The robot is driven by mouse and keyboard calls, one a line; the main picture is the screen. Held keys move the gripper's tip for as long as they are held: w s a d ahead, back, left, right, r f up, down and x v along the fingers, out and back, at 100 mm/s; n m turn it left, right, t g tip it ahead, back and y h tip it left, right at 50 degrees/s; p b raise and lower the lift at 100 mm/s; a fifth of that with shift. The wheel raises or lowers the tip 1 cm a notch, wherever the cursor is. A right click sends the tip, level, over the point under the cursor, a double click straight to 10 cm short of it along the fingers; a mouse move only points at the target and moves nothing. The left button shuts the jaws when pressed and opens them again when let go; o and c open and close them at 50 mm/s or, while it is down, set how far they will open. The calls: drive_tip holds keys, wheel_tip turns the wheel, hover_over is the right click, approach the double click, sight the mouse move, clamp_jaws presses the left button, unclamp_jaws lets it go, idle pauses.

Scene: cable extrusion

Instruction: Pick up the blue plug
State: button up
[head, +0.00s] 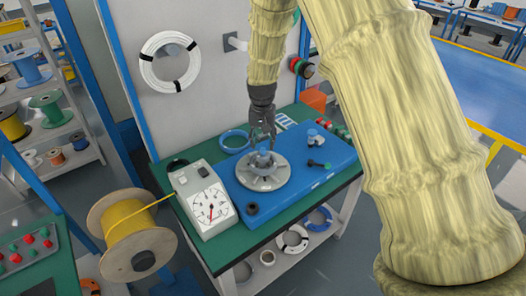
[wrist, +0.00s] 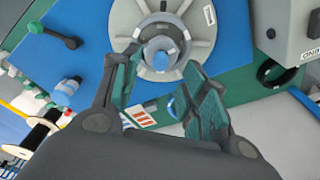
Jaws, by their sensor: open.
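A blue plug (wrist: 161,61) shows as a round blue piece in a pale collar at the centre of a grey spoked disc (wrist: 203,14) in the wrist view. In the head view the disc (head: 249,184) lies on a blue base plate, and the plug (head: 263,158) is partly hidden by my fingers. My gripper (head: 263,142) points down over the disc's centre. In the wrist view my gripper (wrist: 163,72) is open, with one finger to each side of the plug in the picture. I see no grip on it; the remaining height gap is hard to tell.
A grey meter box (head: 203,200) stands left of the blue base plate (head: 320,165). A small blue-topped fitting (head: 312,135) and a dark green-ended lever (head: 318,164) stand to the right. A blue cable coil (head: 235,141) lies behind. A yellow cable spool (head: 132,238) is at left.

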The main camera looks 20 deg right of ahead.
sight(263, 148)
drive_tip(key=shift+w+d+f+p, duration=0.15)
drive_tip(key=shift+f+p, duration=0.25)
drive_tip(key=shift+f, duration=0.65)
drive_tip(key=shift+w+f+p, duration=0.1)
drive_tip(key=shift+f+p, duration=0.3)
drive_tip(key=shift+f, duration=0.65)
drive_tip(key=shift+c, duration=0.2)
drive_tip(key=c, duration=0.9)
drive_tip(key=shift+r, duration=0.15)
drive_tip(key=shift+r+b, duration=0.5)
drive_tip(key=shift+r, duration=0.05)
drive_tip(key=shift+r+b, duration=0.5)
drive_tip(key=shift+r, duration=0.45)
drive_tip(key=s+a+b, duration=0.1)
drive_tip(key=s, duration=0.4)
drive_tip(key=s+a+r+b, duration=0.1)
drive_tip(key=s+b, duration=0.1)
drive_tip(key=s, duration=0.3)
drive_tip(key=s+a+b, duration=0.1)
drive_tip(key=s, duration=0.4)
drive_tip(key=shift+s+a+r, duration=0.3)
drive_tip(key=shift+a+r, duration=0.05)
drive_tip(key=shift+r, duration=0.05)
